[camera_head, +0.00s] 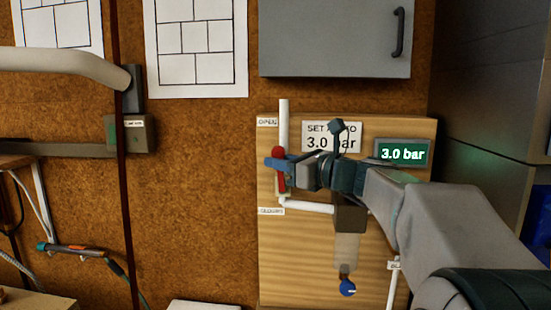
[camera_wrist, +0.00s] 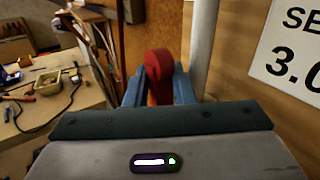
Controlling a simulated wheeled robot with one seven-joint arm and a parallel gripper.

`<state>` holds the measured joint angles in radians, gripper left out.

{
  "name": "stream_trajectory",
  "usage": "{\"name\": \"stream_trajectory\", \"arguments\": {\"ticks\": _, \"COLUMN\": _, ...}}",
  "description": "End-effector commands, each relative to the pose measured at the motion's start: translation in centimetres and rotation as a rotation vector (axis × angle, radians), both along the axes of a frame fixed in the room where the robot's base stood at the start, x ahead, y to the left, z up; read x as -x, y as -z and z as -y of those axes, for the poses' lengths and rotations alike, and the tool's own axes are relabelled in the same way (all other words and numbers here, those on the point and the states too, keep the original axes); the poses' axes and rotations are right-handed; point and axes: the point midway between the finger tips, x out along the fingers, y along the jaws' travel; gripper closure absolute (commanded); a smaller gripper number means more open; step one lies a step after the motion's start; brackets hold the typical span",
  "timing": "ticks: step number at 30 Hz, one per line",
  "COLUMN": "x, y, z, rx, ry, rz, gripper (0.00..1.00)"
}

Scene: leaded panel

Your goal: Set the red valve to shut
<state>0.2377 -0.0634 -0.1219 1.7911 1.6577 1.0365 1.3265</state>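The red valve (camera_head: 281,180) has a lever handle on a white vertical pipe (camera_head: 284,118) at the left of a wooden panel. The lever stands upright, in line with the pipe. My gripper (camera_head: 276,164) reaches it from the right, its blue fingers at the lever's upper part. In the wrist view the red lever (camera_wrist: 158,68) fills the gap between the two blue fingers, which look closed on its sides. A small label (camera_head: 267,122) beside the pipe's top seems to read OPEN. A lower label (camera_head: 271,211) is too blurred to read surely.
A sign (camera_head: 318,130) and a green display (camera_head: 402,152) reading 3.0 bar are right of the valve. A blue knob (camera_head: 348,288) is below. A grey cabinet (camera_head: 335,40) hangs above.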

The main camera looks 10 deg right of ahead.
Motion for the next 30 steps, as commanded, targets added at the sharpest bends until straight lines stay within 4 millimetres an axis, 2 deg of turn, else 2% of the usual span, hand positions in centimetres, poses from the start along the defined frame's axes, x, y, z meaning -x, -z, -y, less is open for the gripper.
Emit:
{"name": "stream_trajectory", "arguments": {"ticks": 11, "x": -0.6, "y": 0.0, "z": -0.4, "rx": 0.001, "ry": 0.0, "rz": 0.001, "gripper": 0.78}}
{"name": "stream_trajectory", "arguments": {"ticks": 14, "x": -0.5, "y": 0.0, "z": -0.4, "rx": 0.001, "ry": 0.0, "rz": 0.001, "gripper": 1.0}}
{"name": "stream_trajectory", "arguments": {"ticks": 23, "x": -0.6, "y": -0.1, "z": -0.6, "rx": 0.013, "ry": -0.001, "rz": -0.004, "gripper": 1.0}}
{"name": "stream_trajectory", "arguments": {"ticks": 30, "x": -0.7, "y": -0.4, "z": -1.4, "rx": 0.104, "ry": -0.005, "rz": -0.033, "gripper": 1.0}}
